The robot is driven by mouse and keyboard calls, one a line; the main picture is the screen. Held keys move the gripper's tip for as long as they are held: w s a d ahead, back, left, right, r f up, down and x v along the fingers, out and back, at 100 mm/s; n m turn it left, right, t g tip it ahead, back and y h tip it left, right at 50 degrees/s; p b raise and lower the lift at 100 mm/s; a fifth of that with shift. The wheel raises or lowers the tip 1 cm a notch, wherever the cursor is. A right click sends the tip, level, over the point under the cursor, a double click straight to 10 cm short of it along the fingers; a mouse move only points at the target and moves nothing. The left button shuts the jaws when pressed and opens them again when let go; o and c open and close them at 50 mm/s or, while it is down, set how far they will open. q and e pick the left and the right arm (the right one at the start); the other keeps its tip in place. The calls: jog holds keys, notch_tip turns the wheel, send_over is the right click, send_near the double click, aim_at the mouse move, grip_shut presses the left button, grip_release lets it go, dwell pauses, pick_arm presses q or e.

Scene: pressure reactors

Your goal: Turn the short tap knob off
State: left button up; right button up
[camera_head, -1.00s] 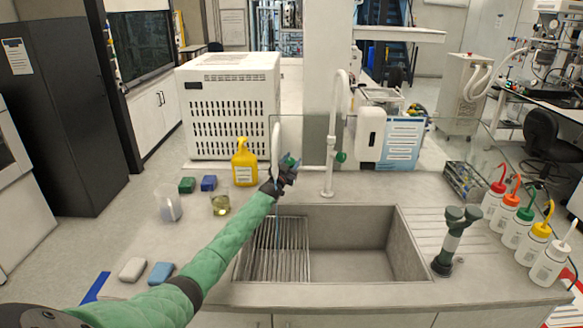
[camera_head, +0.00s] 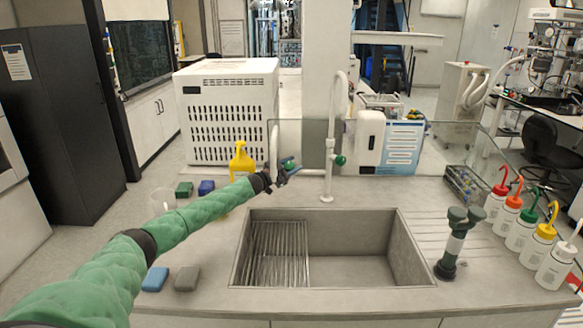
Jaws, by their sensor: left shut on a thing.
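The short tap (camera_head: 274,148) is a white upright spout behind the sink's left part. Its green knob is mostly hidden by my left gripper (camera_head: 287,170), which is shut on it at the tap's right side. My left arm reaches in from the lower left. The taller tap (camera_head: 333,120), with its own green knob (camera_head: 340,160), stands just to the right, apart from the gripper. The sink (camera_head: 365,258) lies in front, and I see no water stream in it. My right gripper is out of view.
A yellow bottle (camera_head: 242,160) stands left of the short tap, near green and blue boxes. A dark green stand-like device (camera_head: 453,245) and several wash bottles (camera_head: 520,230) are on the right. Sponges (camera_head: 186,278) lie at the front left.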

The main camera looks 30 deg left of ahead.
aim_at(285, 169)
pick_arm(q)
jog(key=shift+m+h, duration=0.3)
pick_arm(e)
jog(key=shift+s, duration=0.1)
pick_arm(q)
jog(key=o, duration=0.7)
jog(key=shift+s+f, duration=0.1)
jog(key=shift+s, duration=0.05)
jog(key=shift+s+a+f, duration=0.1)
jog(key=shift+s+a, duration=0.1)
jog(key=shift+s, duration=0.15)
jog(key=b+v, duration=0.2)
jog(key=v, duration=0.3)
jog(key=shift+s+a+b, duration=0.1)
jog(key=shift+s+b, duration=0.2)
jog(key=shift+s+a, duration=0.15)
jog(key=shift+s, duration=0.3)
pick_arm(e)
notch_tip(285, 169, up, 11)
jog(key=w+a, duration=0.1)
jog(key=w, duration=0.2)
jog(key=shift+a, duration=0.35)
